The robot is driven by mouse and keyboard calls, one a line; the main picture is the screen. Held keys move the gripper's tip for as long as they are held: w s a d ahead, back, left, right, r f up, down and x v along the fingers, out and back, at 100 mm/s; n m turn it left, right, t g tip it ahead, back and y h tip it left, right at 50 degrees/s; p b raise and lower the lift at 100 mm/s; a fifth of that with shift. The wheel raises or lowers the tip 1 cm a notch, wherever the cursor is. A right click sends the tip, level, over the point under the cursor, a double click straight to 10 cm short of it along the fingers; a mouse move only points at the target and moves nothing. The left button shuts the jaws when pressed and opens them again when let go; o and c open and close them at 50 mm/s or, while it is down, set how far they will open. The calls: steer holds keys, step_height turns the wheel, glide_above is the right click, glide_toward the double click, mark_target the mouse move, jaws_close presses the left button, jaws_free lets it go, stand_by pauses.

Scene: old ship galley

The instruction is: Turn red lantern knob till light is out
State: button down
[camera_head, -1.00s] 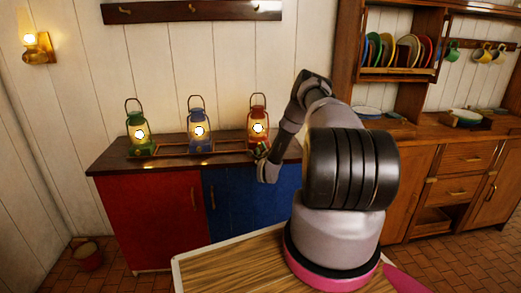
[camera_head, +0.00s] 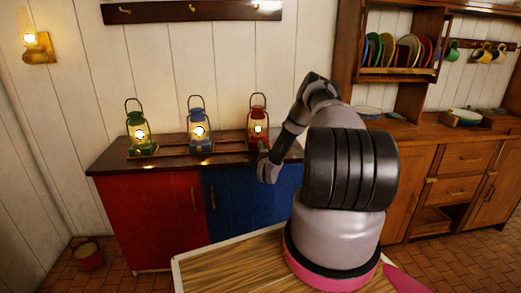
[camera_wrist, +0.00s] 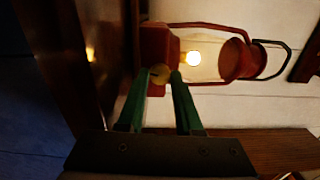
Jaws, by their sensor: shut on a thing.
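The red lantern (camera_head: 258,122) stands at the right end of the row on the cabinet top, its flame lit but smaller than those in the other lanterns. In the wrist view the red lantern (camera_wrist: 215,55) lies sideways in the picture, with a small glowing flame. Its round brass knob (camera_wrist: 159,74) sits low on the base. My gripper (camera_wrist: 160,78) has its two green fingers closed on either side of the knob. In the head view my gripper is mostly hidden by my wrist, just in front of the red lantern.
A blue lantern (camera_head: 197,125) and a green lantern (camera_head: 138,128) stand to the left, both lit. A wall lamp (camera_head: 38,40) glows at far left. The red and blue cabinet (camera_head: 150,220) is below. A dresser with plates (camera_head: 400,50) stands at right.

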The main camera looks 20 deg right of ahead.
steer(key=n, duration=0.5)
steer(key=shift+n, duration=0.3)
steer(key=n, duration=1)
steer(key=shift+f, duration=0.1)
steer(key=n, duration=0.4)
steer(key=shift+n, duration=0.3)
steer(key=n, duration=1.8)
steer(key=shift+d, duration=0.1)
steer(key=shift+n, duration=0.4)
